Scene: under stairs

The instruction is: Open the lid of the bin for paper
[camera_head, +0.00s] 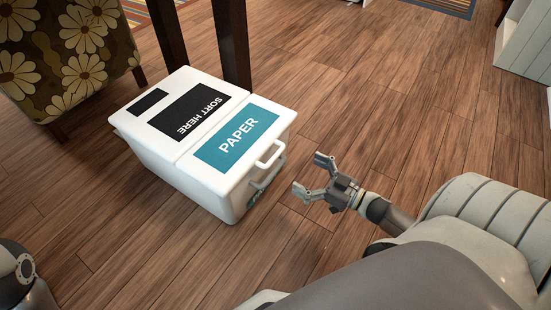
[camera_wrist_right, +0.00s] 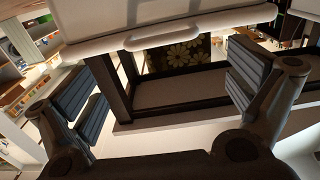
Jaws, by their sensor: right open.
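The white bin for paper (camera_head: 190,190) stands on the wood floor. Its lid (camera_head: 233,135) has a teal PAPER label and lies flat, closed. A white loop handle (camera_head: 271,157) sticks out from the lid's near right edge, above a grey handle (camera_head: 264,180) on the bin's front. My right gripper (camera_head: 308,174) is open and empty, just right of the handles and apart from them, its fingers pointing at the bin. In the right wrist view, a white edge with a bar (camera_wrist_right: 163,37) spans the top, between and beyond the open fingers (camera_wrist_right: 160,85). My left gripper is out of view.
A black SORT HERE panel (camera_head: 190,110) covers the bin's other top half. Dark wooden legs (camera_head: 235,45) stand right behind the bin, and a floral chair (camera_head: 70,50) is at the upper left.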

